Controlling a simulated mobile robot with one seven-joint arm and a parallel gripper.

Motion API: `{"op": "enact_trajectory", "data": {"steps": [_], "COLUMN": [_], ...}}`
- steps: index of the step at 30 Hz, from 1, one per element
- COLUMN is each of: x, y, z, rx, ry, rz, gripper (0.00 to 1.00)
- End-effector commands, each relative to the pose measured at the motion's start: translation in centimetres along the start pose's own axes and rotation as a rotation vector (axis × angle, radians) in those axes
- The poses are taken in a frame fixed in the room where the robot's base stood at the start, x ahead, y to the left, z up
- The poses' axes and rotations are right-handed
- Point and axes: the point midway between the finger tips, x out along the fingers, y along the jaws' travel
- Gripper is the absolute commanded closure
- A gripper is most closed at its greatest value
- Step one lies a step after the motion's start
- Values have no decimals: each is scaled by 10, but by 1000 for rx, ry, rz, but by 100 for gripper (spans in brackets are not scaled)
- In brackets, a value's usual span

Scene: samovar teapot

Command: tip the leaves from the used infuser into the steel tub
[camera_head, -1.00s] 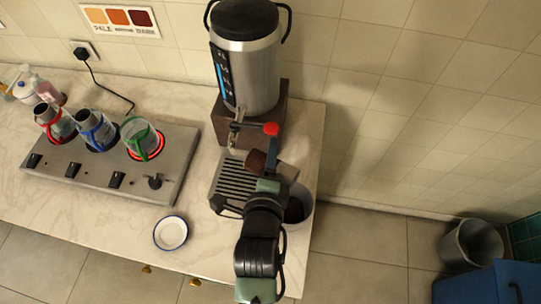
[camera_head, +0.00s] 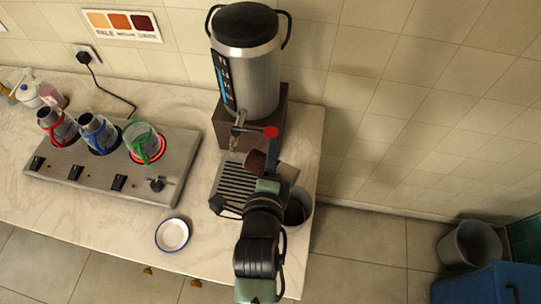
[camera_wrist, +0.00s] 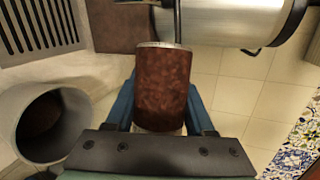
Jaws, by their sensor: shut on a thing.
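My gripper (camera_wrist: 165,105) is shut on the used infuser (camera_wrist: 163,85), a red-brown cylinder with a pale metal rim, between its two blue fingers. In the head view the infuser (camera_head: 255,161) is held above the slotted drip tray, below the samovar's tap. The steel tub (camera_head: 305,196) stands at the right end of the counter, close right of my gripper and partly hidden by my wrist. It also shows at the left of the wrist view (camera_wrist: 18,105), with dark brown contents. The infuser is clear of the tub's mouth. Its open end and inside are hidden.
The drip tray (camera_head: 232,188) lies left of my gripper. A hot plate (camera_head: 125,180) with several pots is further left, with a white saucer (camera_head: 172,235) in front. A grey bin (camera_head: 470,243) stands on the floor right.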

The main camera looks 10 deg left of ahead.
Motion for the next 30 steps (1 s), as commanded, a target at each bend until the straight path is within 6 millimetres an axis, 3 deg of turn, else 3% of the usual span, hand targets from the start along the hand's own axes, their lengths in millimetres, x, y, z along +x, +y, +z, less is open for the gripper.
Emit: {"op": "enact_trajectory", "data": {"steps": [9,17,30], "x": [-10,-12,-14], "y": [-29,-36,-44], "z": [4,5,8], "rx": [2,-29,-555], "ry": [0,11,225], "rz": [-2,11,221], "gripper": [100,100,100]}}
